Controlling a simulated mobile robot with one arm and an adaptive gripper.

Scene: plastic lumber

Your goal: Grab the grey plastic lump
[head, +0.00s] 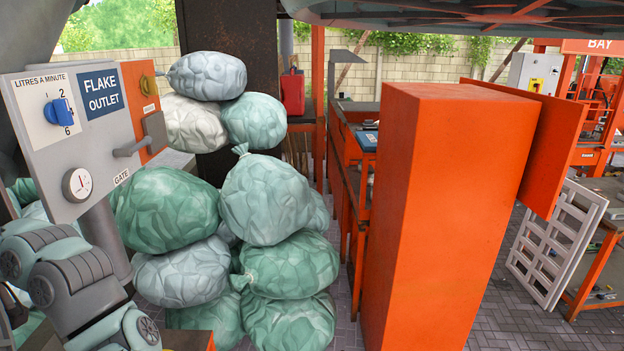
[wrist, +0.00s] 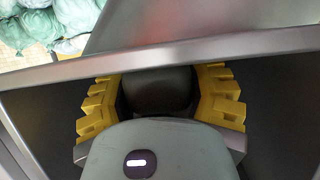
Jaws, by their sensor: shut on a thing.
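In the wrist view, the yellow toothed fingers of my gripper (wrist: 160,84) stand on both sides of a dark grey, rounded lump (wrist: 157,94) and are shut on it. The lump's lower part is hidden behind the gripper's own grey housing, and a grey metal edge crosses just above it. The head view shows my grey arm at the lower left, but neither the gripper nor the lump.
A grey metal rim (wrist: 200,52) crosses the wrist view close to the fingers, with dark surfaces at both sides. In the head view, a flake outlet panel (head: 60,150) stands left, stacked bags (head: 265,200) in the middle, and a tall orange cabinet (head: 440,210) right.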

